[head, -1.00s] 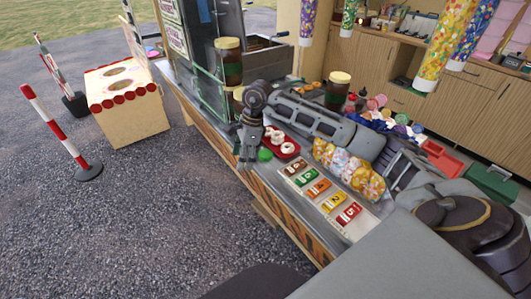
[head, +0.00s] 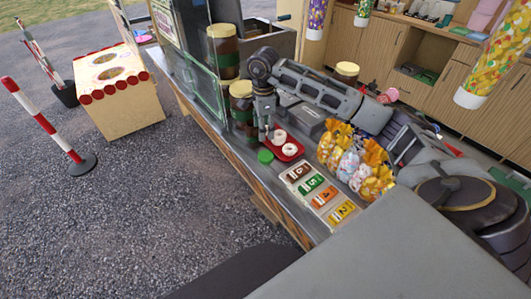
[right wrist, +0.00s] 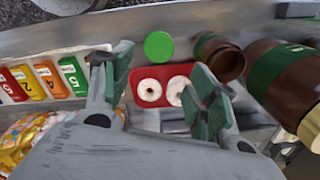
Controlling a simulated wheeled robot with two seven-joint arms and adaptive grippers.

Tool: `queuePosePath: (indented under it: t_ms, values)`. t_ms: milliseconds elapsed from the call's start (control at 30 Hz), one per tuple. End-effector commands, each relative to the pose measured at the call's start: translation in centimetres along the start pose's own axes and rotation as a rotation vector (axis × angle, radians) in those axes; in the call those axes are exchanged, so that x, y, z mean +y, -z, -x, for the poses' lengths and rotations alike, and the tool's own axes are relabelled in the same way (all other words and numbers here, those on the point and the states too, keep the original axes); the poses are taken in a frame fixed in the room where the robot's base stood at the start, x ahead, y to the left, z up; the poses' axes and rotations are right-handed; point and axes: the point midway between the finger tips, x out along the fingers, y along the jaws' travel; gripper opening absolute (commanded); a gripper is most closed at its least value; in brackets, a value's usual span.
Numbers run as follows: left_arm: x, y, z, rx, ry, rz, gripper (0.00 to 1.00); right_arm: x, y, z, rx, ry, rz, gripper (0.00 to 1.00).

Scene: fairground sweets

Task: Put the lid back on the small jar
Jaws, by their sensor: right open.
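My right gripper (head: 267,137) hangs above the counter just behind the lid. In the right wrist view its fingers (right wrist: 160,88) are open and empty, spread over the tray. The small jar (right wrist: 220,57), brown with a green band and an open top, stands to the right of the lid in that view. In the head view it is largely hidden around my gripper. My left gripper is not in view.
The red tray (right wrist: 136,82) holds white ring doughnuts. Large brown jars with cream lids (head: 224,52) stand beside a glass screen. Numbered cards (head: 311,185) and bags of sweets (head: 352,160) sit nearer. A grey box (head: 305,120) stands behind the tray.

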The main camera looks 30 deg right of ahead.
Motion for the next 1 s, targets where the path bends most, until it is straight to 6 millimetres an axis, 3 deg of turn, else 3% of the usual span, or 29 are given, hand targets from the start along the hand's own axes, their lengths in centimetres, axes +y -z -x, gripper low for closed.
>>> queuePosePath:
  t_ms: [467,1000]
  values:
    - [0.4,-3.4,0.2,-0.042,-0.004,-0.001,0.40,0.0,0.0,-0.5,0.000,-0.001,0.000,0.59]
    - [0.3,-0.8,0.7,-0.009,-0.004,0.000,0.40,0.1,0.0,-6.9,0.000,-0.004,0.000,0.59]
